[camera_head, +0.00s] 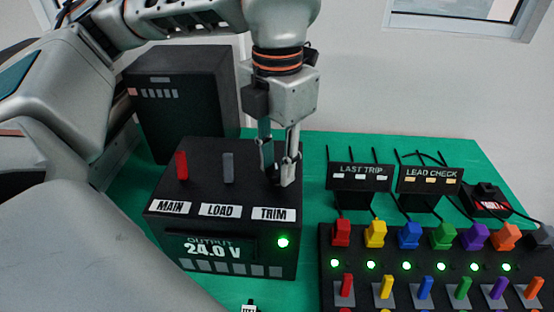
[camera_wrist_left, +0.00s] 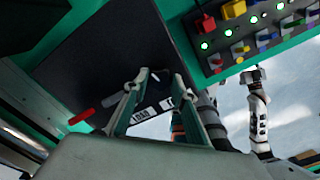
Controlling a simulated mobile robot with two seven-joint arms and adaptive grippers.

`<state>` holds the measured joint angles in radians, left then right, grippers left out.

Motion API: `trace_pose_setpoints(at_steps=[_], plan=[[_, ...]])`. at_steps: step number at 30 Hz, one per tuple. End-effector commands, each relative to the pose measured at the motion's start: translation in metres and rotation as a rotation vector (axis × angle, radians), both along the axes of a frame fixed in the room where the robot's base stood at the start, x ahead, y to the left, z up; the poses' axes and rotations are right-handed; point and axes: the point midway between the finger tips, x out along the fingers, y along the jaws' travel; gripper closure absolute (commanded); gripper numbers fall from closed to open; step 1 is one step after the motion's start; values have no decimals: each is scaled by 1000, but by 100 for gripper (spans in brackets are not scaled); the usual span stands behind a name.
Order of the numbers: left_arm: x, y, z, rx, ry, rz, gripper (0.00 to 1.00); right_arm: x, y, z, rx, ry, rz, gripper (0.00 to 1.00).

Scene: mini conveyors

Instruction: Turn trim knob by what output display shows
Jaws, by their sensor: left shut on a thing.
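The black power unit (camera_head: 170,232) has MAIN, LOAD and TRIM labels on its front edge. Its output display (camera_head: 212,250) reads 24.0 V, with a green lamp lit beside it. My left gripper (camera_head: 279,176) points down behind the TRIM label (camera_head: 274,214), shut on the trim knob, which its fingers mostly hide. In the left wrist view the two fingers (camera_wrist_left: 160,84) straddle that spot over the dark top. The red MAIN lever (camera_head: 182,165) and grey LOAD lever (camera_head: 228,168) stand up. My right gripper (camera_wrist_left: 254,75) appears small in the left wrist view; its jaws are unclear.
A panel (camera_head: 328,262) with coloured breakers, lit green lamps and coloured switches is at right. LAST TRIP (camera_head: 361,171) and LEAD CHECK (camera_head: 430,174) signs stand behind it. A dark cabinet (camera_head: 185,115) stands behind the unit. Green mat (camera_head: 310,150) is bare between them.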

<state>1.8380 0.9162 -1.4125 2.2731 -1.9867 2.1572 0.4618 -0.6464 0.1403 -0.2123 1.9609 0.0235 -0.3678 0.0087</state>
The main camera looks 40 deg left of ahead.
Motion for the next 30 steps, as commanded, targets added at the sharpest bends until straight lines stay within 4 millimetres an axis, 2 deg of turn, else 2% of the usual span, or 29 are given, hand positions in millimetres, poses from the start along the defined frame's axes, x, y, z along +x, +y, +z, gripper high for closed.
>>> trace_pose_setpoints(at_steps=[9, 10, 12, 23, 26, 30], plan=[[1, 0, 2, -2, -5, 1, 96, -1, 0, 0, 1, 1, 0, 60], [1, 0, 2, -2, -5, 1, 69, -1, 1, 0, 1, 1, 0, 60], [1, 0, 2, -2, -5, 1, 57, -1, 0, 0, 1, 1, 0, 60], [1, 0, 3, -1, -3, 1, 57, -1, -1, 1, -2, 0, 0, 60], [1, 0, 11, -1, -5, 2, 57, -1, -1, 1, -1, 1, -1, 60], [2, 0, 35, -1, -7, 3, 57, 0, 0, 1, -1, 0, -1, 60]])
